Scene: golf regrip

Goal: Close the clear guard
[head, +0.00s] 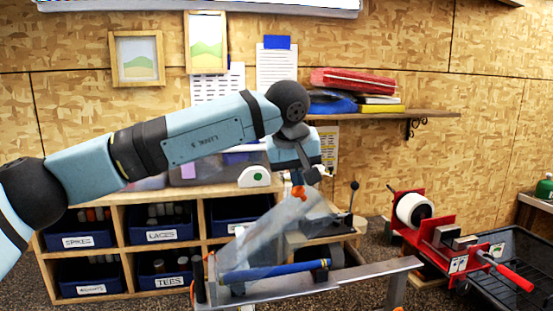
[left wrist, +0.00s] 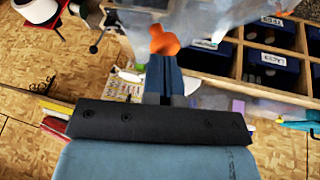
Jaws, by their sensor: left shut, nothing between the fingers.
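The clear guard (head: 272,228) is a see-through panel, tilted up over the grey bench fixture (head: 385,270). An orange knob (head: 298,192) sits at its upper end. A blue shaft (head: 275,271) lies along the fixture below the guard. My left gripper (head: 302,176) points down from above, shut, with its tips right at the orange knob. In the left wrist view the shut fingers (left wrist: 163,72) end at the orange knob (left wrist: 165,40), with the guard (left wrist: 195,18) beyond; I cannot tell whether they touch. My right gripper is not in view.
A wooden cubby shelf (head: 122,233) with labelled blue bins stands behind at the left. A red machine with a white roll (head: 414,209) and a black tray (head: 500,290) are at the right. A wall shelf (head: 400,115) holds coloured boxes above.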

